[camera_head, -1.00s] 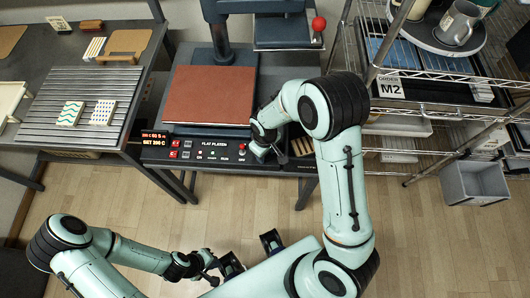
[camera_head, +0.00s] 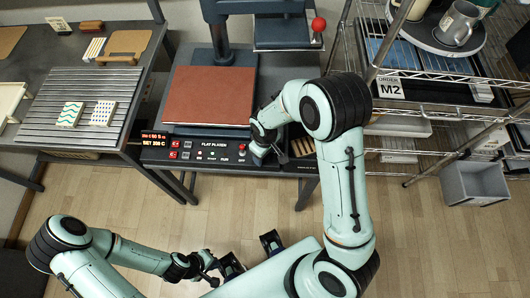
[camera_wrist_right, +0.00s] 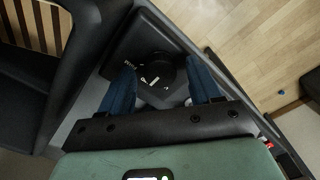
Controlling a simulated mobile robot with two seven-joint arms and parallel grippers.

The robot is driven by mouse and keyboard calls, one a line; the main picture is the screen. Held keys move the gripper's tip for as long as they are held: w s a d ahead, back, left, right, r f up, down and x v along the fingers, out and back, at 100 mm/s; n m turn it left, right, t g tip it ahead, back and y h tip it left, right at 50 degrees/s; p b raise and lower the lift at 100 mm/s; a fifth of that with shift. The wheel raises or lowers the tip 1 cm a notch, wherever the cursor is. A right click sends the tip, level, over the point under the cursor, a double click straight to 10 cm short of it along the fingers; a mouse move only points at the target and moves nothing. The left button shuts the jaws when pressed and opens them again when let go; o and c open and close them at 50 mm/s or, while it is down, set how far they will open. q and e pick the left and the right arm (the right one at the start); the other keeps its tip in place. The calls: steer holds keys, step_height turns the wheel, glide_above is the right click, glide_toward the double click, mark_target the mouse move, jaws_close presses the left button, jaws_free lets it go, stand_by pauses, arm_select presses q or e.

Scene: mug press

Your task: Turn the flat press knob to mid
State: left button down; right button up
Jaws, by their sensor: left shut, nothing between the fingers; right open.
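The flat press (camera_head: 210,95) stands in the middle of the head view, with a brown-red platen and a front control panel labelled FLAT PLATEN. Its black round knob (camera_wrist_right: 160,72) shows in the right wrist view, with a white pointer mark and small white lettering beside it; I cannot read its setting for sure. My right gripper (camera_wrist_right: 162,80) is open, with one blue finger on each side of the knob; contact cannot be told. In the head view my right wrist hides the knob. My left gripper (camera_head: 212,270) is shut and empty, low over the floor.
A ridged rack (camera_head: 85,92) with two patterned pieces is on the left table. A wire shelf (camera_head: 440,75) with mugs on a tray stands at right, above a grey bin (camera_head: 474,182). A red-knobbed lever (camera_head: 319,24) is behind the press. Floor is open in front.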

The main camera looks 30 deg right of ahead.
arm_select(q)
steer(key=shift+w+r+p, duration=0.35)
steer(key=shift+r+p, duration=0.25)
steer(key=shift+r, duration=0.15)
arm_select(e)
step_height(320, 180, up, 13)
